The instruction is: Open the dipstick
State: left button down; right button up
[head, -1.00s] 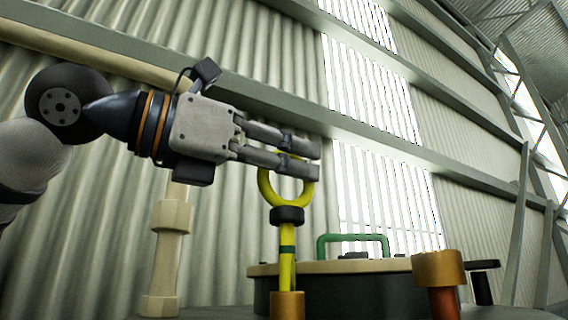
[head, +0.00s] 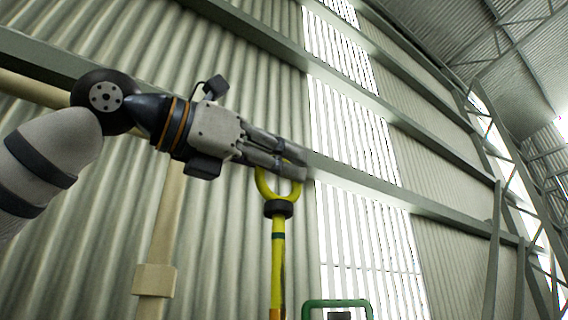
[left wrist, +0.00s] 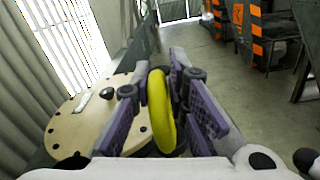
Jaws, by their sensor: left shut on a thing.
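The yellow dipstick (head: 278,255) has a ring handle and a black collar below the ring. It stands upright in the head view, and its lower end is cut off by the frame's bottom edge. My left gripper (head: 290,166) is shut on the upper part of the ring. In the left wrist view the yellow ring (left wrist: 161,110) sits between the fingers of the left gripper (left wrist: 168,90). My right gripper is in neither view.
A green handle (head: 337,304) shows at the bottom of the head view. A tan round lid (left wrist: 75,130) lies at left in the wrist view. A beige pipe (head: 163,240) stands left of the dipstick. Orange-marked dark structures (left wrist: 257,30) stand across open floor.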

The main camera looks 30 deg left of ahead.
pick_arm(q)
jog(key=c, duration=1.7)
grip_release()
jog(key=shift+a, duration=0.2)
jog(key=shift+o, duration=0.2)
jog(key=shift+s, duration=0.15)
jog(key=v, duration=1.1)
jog(key=shift+s+a, duration=0.2)
jog(key=shift+s, duration=0.15)
